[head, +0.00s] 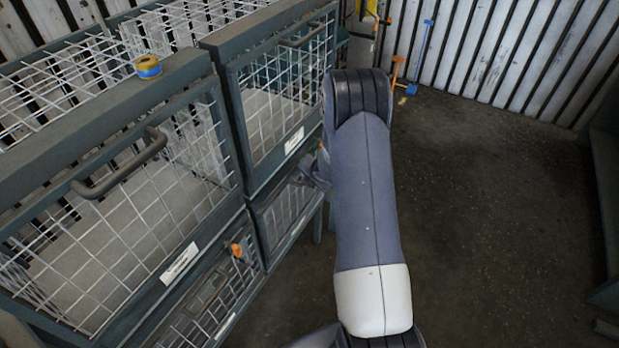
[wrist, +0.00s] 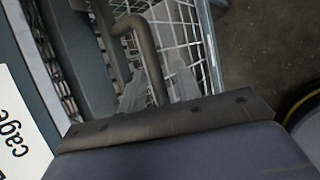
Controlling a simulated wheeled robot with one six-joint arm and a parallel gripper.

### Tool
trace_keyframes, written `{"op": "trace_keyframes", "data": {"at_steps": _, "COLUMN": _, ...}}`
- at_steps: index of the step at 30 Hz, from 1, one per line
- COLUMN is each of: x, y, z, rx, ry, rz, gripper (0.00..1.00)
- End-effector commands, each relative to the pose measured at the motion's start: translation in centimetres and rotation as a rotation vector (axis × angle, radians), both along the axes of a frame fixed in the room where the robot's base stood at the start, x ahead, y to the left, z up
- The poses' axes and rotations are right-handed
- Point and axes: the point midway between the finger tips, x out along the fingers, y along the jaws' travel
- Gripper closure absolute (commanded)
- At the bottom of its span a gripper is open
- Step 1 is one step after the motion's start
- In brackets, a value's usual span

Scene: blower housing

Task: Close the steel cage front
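A wire-mesh cage front with a dark bar handle (wrist: 148,55) fills the middle of the wrist view; its mesh (wrist: 180,22) shows behind the handle. My gripper (wrist: 157,92) has its two grey fingers apart, one on each side of the handle's lower end. I cannot tell whether they touch it. In the head view my gripper (head: 316,170) is partly hidden by my arm, beside the lower right cage front (head: 284,212). A white label (wrist: 16,135) in the wrist view ends in "cage"; its other words are cut off. How far the front stands open is unclear.
The upper left cage front (head: 130,235) and upper right cage front (head: 285,85) have bar handles and labels. An orange item (head: 236,250) shows at the lower left front. A yellow tape roll (head: 148,67) sits on top. The floor (head: 480,210) at the right is clear.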

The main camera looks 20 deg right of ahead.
Motion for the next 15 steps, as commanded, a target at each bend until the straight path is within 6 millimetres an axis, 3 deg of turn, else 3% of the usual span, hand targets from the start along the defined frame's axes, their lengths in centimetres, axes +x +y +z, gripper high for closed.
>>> {"op": "trace_keyframes", "data": {"at_steps": 9, "x": -3.8, "y": -0.1, "z": 4.5, "rx": -0.001, "ry": 0.005, "rz": -0.001, "gripper": 0.66}}
{"op": "trace_keyframes", "data": {"at_steps": 15, "x": -5.6, "y": -0.2, "z": 6.4, "rx": -0.002, "ry": 0.009, "rz": -0.003, "gripper": 0.66}}
